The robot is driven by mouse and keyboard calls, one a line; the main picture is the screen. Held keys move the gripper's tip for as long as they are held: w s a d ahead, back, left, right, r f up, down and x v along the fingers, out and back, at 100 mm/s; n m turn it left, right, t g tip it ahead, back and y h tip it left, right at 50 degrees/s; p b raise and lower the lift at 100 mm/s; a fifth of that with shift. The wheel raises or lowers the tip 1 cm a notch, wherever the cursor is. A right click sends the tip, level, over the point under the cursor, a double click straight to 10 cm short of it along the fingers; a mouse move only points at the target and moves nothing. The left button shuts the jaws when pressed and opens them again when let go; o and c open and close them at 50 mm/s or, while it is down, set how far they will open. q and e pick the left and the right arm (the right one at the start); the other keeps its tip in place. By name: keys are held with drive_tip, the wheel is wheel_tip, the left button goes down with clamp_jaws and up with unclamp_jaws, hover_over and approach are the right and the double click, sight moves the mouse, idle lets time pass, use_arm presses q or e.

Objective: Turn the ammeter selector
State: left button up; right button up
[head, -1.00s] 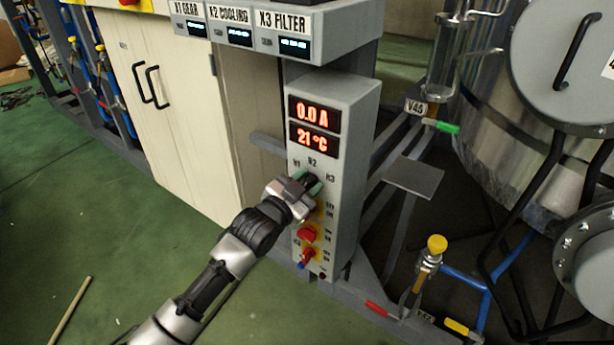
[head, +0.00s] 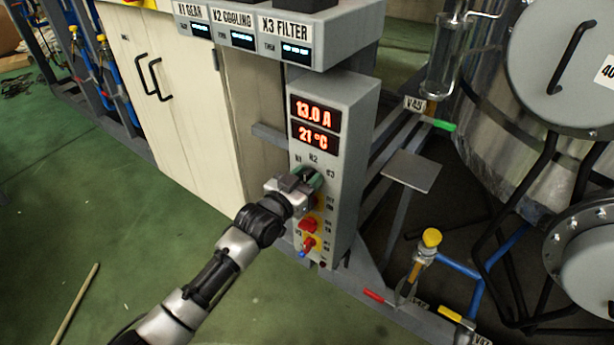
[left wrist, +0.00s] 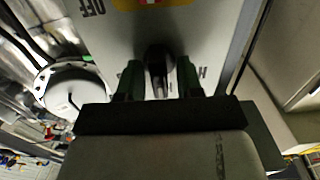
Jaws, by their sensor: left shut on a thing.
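The ammeter selector is a dark knob (left wrist: 158,66) in the left wrist view, below the H1, H2 and H3 marks on the grey control box (head: 347,120). My left gripper (head: 311,179) is at the knob in the head view, its green fingers largely covering it. In the left wrist view the fingers (left wrist: 158,80) stand on both sides of the knob, shut on it. The upper red display (head: 315,113) reads 13.0 A, and the lower display (head: 315,136) reads 21 °C. My right gripper is not in view.
A grey metal plate (head: 411,171) juts out right of the box. A yellow-knobbed valve (head: 431,238) and pipes stand at lower right. Green floor (head: 110,210) is open at left.

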use_arm(q)
drive_tip(key=o, duration=0.6)
drive_tip(key=shift+c, duration=0.2)
drive_tip(key=shift+s+a, duration=0.25)
drive_tip(key=shift+s, duration=0.05)
drive_tip(key=p+v, duration=0.1)
drive_tip(key=v, duration=0.9)
drive_tip(key=shift+p, duration=0.4)
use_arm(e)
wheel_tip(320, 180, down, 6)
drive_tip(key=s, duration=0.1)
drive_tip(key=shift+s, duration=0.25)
